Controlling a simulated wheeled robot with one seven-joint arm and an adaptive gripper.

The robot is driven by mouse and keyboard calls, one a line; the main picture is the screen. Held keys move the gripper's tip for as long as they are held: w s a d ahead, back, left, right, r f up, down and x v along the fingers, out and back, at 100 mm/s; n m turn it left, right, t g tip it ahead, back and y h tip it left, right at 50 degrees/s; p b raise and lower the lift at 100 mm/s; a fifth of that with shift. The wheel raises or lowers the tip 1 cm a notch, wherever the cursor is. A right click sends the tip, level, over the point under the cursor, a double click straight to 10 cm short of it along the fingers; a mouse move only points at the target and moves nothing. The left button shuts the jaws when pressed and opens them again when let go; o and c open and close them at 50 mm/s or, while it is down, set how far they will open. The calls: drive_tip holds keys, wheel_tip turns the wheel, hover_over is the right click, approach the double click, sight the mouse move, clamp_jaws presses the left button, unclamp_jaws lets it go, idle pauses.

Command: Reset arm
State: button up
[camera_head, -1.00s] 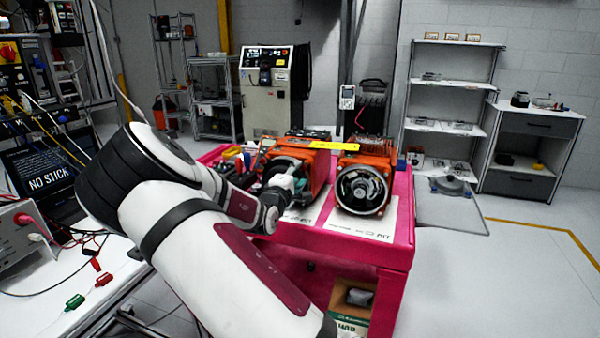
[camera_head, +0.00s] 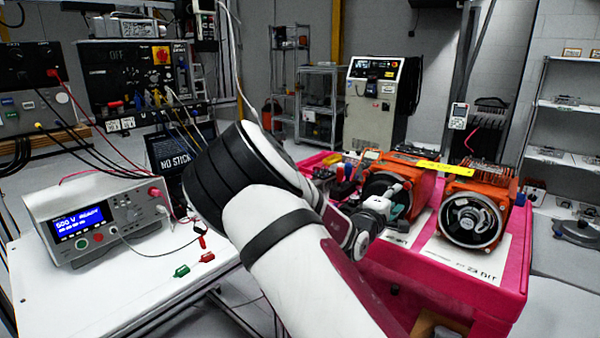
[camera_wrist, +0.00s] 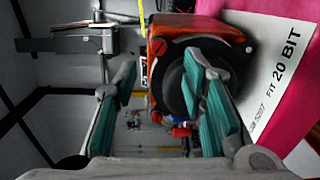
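My arm's white and dark red links cross the middle of the head view. My gripper (camera_head: 394,203) is at the front of the left orange servo motor (camera_head: 415,178) on the pink cart (camera_head: 490,318). In the wrist view my gripper (camera_wrist: 165,100) has its two teal-padded fingers spread apart, with nothing seen held between them. The left motor's orange housing (camera_wrist: 185,32) and dark round face lie just beyond the fingers; I cannot tell whether they touch. A second orange motor (camera_head: 474,212) stands to the right on the cart.
A white bench (camera_head: 100,290) with an insulation tester (camera_head: 95,222) reading 500 V is at left. Behind it are a test panel (camera_head: 125,75) and a "NO STICK" screen (camera_head: 178,152). A control cabinet (camera_head: 378,105) and shelves (camera_head: 565,105) stand behind. Small tools lie on the cart's left end.

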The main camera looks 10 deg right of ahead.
drive_tip(key=s+a+r+m+g+y+p, duration=0.2)
drive_tip(key=s+a+r+m+y, duration=0.1)
drive_tip(key=s+a+y, duration=0.5)
drive_tip(key=s+a+r+m+g+y+p, duration=0.1)
drive_tip(key=s+a+r+m+g+y, duration=0.2)
drive_tip(key=s+a+y, duration=0.55)
drive_tip(key=s+a+r, duration=0.1)
drive_tip(key=s+r, duration=0.1)
drive_tip(key=s, duration=0.7)
drive_tip(key=s+a+r+m+g+h+p, duration=0.1)
drive_tip(key=s+r, duration=0.1)
drive_tip(key=s, duration=0.7)
drive_tip(key=s+a+r+h+p, duration=0.1)
drive_tip(key=s+a+r, duration=0.1)
drive_tip(key=s, duration=0.7)
drive_tip(key=shift+r+m+g, duration=0.4)
drive_tip(key=shift+r, duration=0.2)
drive_tip(key=shift+c, duration=0.8)
